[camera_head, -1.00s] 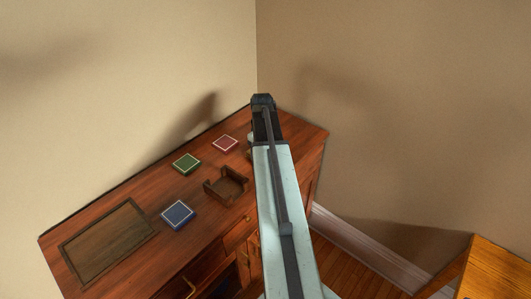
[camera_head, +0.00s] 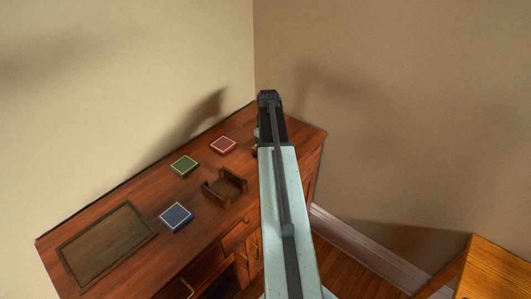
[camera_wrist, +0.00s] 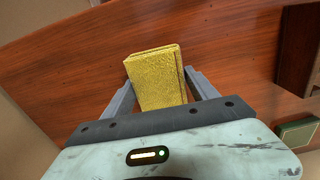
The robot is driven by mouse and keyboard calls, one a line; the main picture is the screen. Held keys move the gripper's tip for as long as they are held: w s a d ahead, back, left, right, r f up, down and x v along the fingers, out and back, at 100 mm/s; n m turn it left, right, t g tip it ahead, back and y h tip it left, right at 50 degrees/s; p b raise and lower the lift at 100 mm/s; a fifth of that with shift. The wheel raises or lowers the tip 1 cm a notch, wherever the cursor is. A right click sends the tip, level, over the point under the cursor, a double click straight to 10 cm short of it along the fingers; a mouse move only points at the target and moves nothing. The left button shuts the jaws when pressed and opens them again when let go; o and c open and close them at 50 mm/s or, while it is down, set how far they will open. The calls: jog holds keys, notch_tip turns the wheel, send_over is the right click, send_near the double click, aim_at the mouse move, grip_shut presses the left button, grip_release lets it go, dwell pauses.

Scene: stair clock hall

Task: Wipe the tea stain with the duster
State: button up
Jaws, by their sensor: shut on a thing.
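The duster is a folded yellow cloth (camera_wrist: 158,78) in the wrist view. My gripper (camera_wrist: 158,88) is shut on it, with one grey finger on each side. Behind the duster is the red-brown wooden top of the cabinet; I cannot tell whether the cloth touches it. In the head view, my arm reaches over the right end of the cabinet top (camera_head: 120,190) and hides the duster. I see no tea stain in either view.
Blue (camera_head: 176,217), green (camera_head: 184,166) and red (camera_head: 223,145) square coasters lie around an open wooden holder (camera_head: 212,197). A dark inset panel (camera_head: 105,245) is at the left. Walls close off the back and right. An orange wooden piece (camera_head: 495,270) stands lower right.

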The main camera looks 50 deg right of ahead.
jog(key=shift+w+d, duration=0.15)
jog(key=shift+d, duration=3.05)
jog(key=shift+r, duration=0.1)
notch_tip(320, 180, up, 6)
jog(key=p, duration=0.6)
jog(key=shift+a, duration=0.1)
notch_tip(320, 180, up, 3)
jog(key=p, duration=0.3)
